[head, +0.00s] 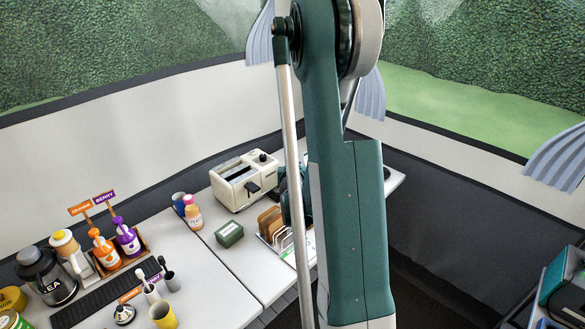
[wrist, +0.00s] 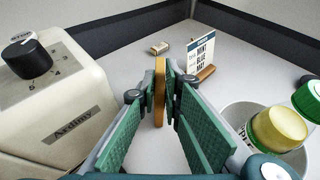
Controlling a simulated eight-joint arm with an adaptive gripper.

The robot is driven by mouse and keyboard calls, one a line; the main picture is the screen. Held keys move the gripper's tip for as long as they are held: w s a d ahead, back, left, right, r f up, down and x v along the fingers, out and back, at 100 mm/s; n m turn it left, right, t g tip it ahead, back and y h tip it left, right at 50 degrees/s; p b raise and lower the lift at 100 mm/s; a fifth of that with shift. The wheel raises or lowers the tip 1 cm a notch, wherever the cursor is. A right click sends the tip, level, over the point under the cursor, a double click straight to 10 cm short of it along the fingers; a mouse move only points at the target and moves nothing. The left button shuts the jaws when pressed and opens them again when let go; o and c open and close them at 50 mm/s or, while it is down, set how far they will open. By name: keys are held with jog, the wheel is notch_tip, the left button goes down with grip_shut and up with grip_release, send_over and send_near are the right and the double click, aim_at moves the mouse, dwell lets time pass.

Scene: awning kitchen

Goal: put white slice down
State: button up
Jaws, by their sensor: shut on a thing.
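In the wrist view my gripper (wrist: 162,95) is shut on a thin slice (wrist: 159,75), seen edge-on with a golden-brown crust. The slice stands upright between the green finger pads. Its faces are hidden, so its white colour does not show. The gripper is over the pale counter, to the right of the cream toaster (wrist: 60,100). In the head view my arm and gripper mostly cover this spot, and the held slice cannot be made out. The toaster also shows in the head view (head: 240,182). A wire rack (head: 283,238) with brown slices (head: 268,220) stands in front of it.
A printed card (wrist: 202,55) and a small block (wrist: 160,47) are farther back. Bare counter (wrist: 125,60) lies between. Bottles and cups crowd the left counter (head: 195,280) in the head view.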

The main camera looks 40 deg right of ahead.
jog(key=o, duration=0.7)
jog(key=shift+r, duration=0.1)
jog(key=p+v, duration=0.2)
jog(key=v, duration=1)
jog(key=shift+p, duration=0.3)
jog(key=shift+w+r, duration=0.1)
